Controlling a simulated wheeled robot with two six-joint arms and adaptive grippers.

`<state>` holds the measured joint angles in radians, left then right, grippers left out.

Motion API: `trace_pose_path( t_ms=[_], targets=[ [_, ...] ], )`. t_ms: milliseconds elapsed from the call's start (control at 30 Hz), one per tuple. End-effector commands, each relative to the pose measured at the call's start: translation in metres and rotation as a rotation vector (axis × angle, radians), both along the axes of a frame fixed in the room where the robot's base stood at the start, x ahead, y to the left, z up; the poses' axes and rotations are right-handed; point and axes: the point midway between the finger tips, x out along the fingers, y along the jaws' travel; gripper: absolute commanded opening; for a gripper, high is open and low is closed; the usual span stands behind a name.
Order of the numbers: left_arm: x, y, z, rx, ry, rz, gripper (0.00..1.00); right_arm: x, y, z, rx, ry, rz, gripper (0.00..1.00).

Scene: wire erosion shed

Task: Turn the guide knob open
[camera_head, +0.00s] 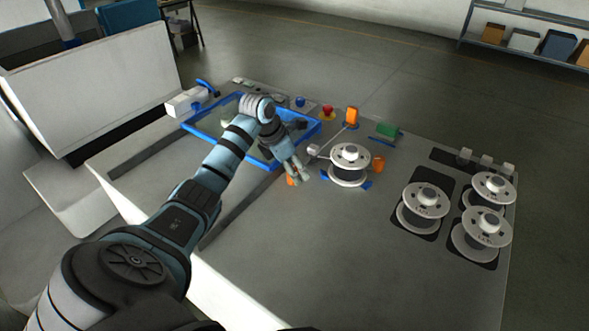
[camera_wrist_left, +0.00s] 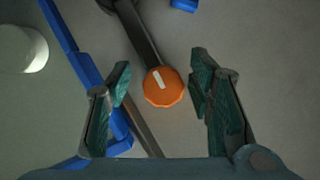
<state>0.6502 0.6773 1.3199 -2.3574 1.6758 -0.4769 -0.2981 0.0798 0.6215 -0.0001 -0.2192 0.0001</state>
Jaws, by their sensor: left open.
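The guide knob (camera_wrist_left: 163,87) is an orange, many-sided knob with a white line on its top, at the end of a dark bar (camera_wrist_left: 137,32). In the left wrist view it lies between the two fingers of my left gripper (camera_wrist_left: 160,74), with a gap on each side. The line runs nearly along the picture's vertical, tilted a little. In the head view my left gripper (camera_head: 299,172) is open and low over the table, and part of the orange knob (camera_head: 291,181) shows beside its fingers. Whether the fingers are level with the knob I cannot tell. My right gripper is out of view.
A blue-edged frame (camera_head: 315,132) lies behind my left arm. A white spool (camera_head: 349,155) stands right of my gripper, with an orange part (camera_head: 378,164) beside it. Several more spools (camera_head: 425,200) stand at the right. The table's front middle (camera_head: 310,260) is clear.

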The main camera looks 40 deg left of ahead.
Motion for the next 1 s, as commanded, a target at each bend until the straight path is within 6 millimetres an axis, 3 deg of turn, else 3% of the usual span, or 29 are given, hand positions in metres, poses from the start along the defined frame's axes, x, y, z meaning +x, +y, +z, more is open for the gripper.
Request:
trace_pose_path(
  t_ms=[300,600,1000],
  targets=[
    [0.0025,-0.0011,-0.0055,0.000,-0.002,-0.001,0.46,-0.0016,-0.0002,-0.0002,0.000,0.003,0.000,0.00],
    [0.0024,-0.0012,-0.0053,0.000,-0.002,-0.001,0.00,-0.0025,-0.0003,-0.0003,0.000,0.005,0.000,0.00],
    [-0.0026,0.0054,-0.0055,0.002,-0.002,-0.011,0.00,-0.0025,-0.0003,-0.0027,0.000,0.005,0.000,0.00]
  ],
)
